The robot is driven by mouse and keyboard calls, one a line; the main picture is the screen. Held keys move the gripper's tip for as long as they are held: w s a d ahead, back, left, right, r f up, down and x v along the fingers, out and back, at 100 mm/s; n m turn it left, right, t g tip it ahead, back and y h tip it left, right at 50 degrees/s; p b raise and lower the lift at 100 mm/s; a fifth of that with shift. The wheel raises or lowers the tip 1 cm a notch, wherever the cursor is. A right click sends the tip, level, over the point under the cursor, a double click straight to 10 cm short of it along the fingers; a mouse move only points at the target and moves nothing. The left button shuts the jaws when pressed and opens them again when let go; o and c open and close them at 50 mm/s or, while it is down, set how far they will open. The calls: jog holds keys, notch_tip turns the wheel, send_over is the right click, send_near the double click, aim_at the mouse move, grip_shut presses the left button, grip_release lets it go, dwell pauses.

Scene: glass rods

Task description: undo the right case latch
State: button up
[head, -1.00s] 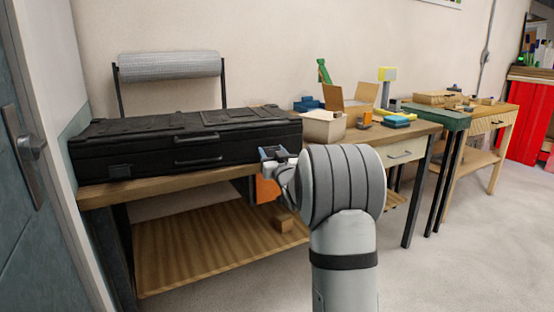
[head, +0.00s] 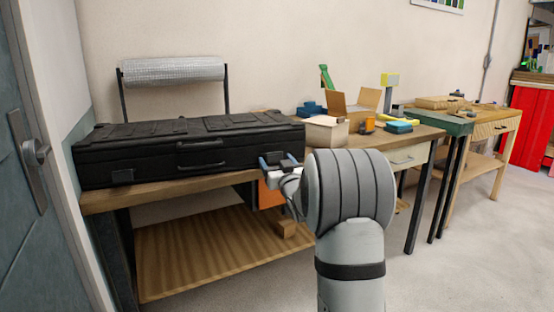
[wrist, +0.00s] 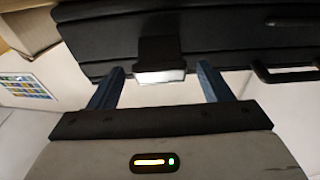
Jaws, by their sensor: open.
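The long black case (head: 105,160) lies shut on the wooden workbench, its front side facing me. Its right latch (wrist: 160,52) shows in the wrist view as a dark block with a bright, pale end. My gripper (wrist: 160,70) is open, with one blue finger on each side of the latch's pale end and visible gaps between. In the head view my gripper (head: 277,161) is at the right end of the case front and hides the right latch. The case handle (head: 200,145) is left of it, and it also shows in the wrist view (wrist: 285,74).
The left latch (head: 122,176) is near the case's left end. The workbench (head: 150,193) also bears an open cardboard box (head: 325,130) right of the case. A foil roll (head: 173,70) stands behind. An orange thing (head: 268,194) is under the bench top, close below my gripper.

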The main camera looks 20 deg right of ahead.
jog(key=v, duration=0.6)
jog(key=shift+r+p, duration=0.1)
jog(key=shift+p, duration=0.2)
jog(key=s+a+r+g+h+p, duration=0.1)
jog(key=s+a+r+g+p, duration=0.3)
jog(key=r+p, duration=0.3)
jog(key=s+a+r+g+p, duration=0.2)
jog(key=s+a+g+p, duration=0.2)
jog(key=s, duration=0.7)
jog(key=s+a+r+g+y+p, duration=0.1)
jog(key=s+a+r+g+p, duration=0.1)
jog(key=s+a+g+p, duration=0.3)
jog(key=s+a+r+g+y+p, duration=0.1)
jog(key=s+a+g+p, duration=0.3)
jog(key=s+p, duration=0.6)
jog(key=s+a+r, duration=0.1)
jog(key=s, duration=0.6)
jog(key=shift+n+g, duration=0.3)
jog(key=shift+g, duration=0.1)
jog(key=shift+r, duration=0.1)
